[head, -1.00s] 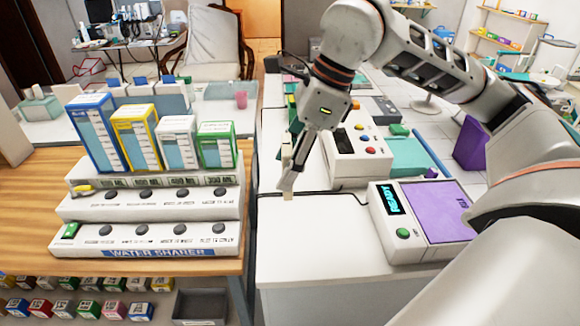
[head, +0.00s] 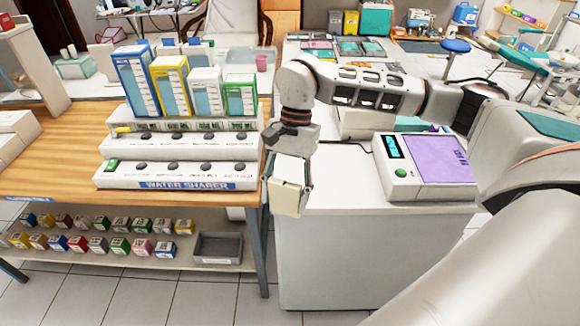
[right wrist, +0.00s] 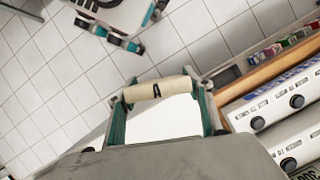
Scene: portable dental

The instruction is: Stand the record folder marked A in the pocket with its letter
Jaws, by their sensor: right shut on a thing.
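The record folder marked A (right wrist: 157,90) is cream-coloured, with a black A on its rounded spine in the right wrist view. In the head view the folder (head: 287,198) hangs below my right gripper (head: 288,180), off the left front corner of the white counter. My right gripper (right wrist: 160,105) is shut on it, with a finger at each end of the spine. My left gripper is not in view. I cannot make out a lettered pocket in these frames.
The water sharer (head: 180,175) stands on the wooden table (head: 50,172) at left. A white device with a purple top (head: 437,160) sits on the white counter (head: 345,192). A shelf below the table holds several small boxes and a grey bin (head: 218,249).

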